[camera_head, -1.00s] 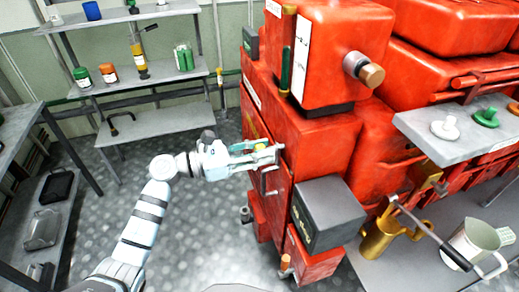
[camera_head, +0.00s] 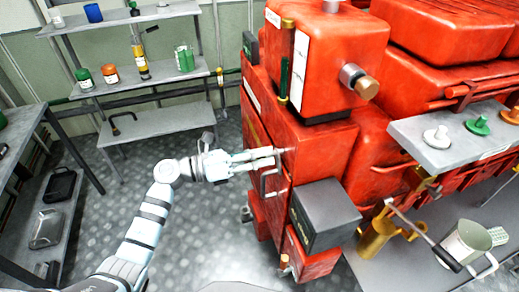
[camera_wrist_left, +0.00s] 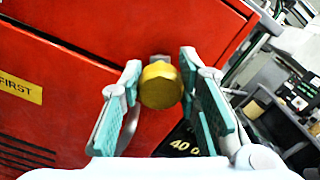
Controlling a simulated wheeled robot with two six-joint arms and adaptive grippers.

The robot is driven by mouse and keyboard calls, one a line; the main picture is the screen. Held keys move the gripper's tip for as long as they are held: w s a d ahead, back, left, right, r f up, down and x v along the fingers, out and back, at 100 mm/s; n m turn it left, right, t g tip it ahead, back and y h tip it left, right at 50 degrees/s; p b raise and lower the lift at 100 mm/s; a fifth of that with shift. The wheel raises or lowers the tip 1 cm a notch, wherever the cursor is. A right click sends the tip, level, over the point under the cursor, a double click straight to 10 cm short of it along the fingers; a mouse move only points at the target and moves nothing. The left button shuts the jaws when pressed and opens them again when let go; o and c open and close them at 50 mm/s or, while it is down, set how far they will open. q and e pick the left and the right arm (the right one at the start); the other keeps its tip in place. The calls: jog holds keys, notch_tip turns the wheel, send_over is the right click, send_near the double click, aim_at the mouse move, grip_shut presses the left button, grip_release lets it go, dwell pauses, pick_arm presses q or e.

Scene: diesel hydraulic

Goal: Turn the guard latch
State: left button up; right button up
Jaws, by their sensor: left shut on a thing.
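A yellow six-sided knob (camera_wrist_left: 161,86), which looks like the guard latch, sits on a short grey stem on the front of the red machine (camera_wrist_left: 60,85). My left gripper (camera_wrist_left: 160,80) has its two teal-padded fingers on either side of the knob and is shut on it. In the head view my left gripper (camera_head: 268,158) reaches the machine's red front panel from the left, and its fingers hide the knob. My right gripper is in neither view.
A bent metal handle (camera_head: 264,184) is just below my left gripper. A dark grey box (camera_head: 325,215) juts from the machine at lower right. A grey shelf (camera_head: 150,130) stands at the back left, with open floor before it.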

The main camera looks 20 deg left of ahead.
pick_arm(q)
jog(key=n+p, duration=0.4)
jog(key=n, duration=0.2)
jog(key=shift+n, duration=0.3)
jog(key=n+p, duration=0.2)
jog(key=n, duration=0.2)
jog(key=shift+f+n+p, duration=0.15)
jog(key=shift+n+p, duration=0.45)
jog(key=shift+n, duration=0.4)
jog(key=o, duration=1.2)
jog(key=shift+a, duration=0.1)
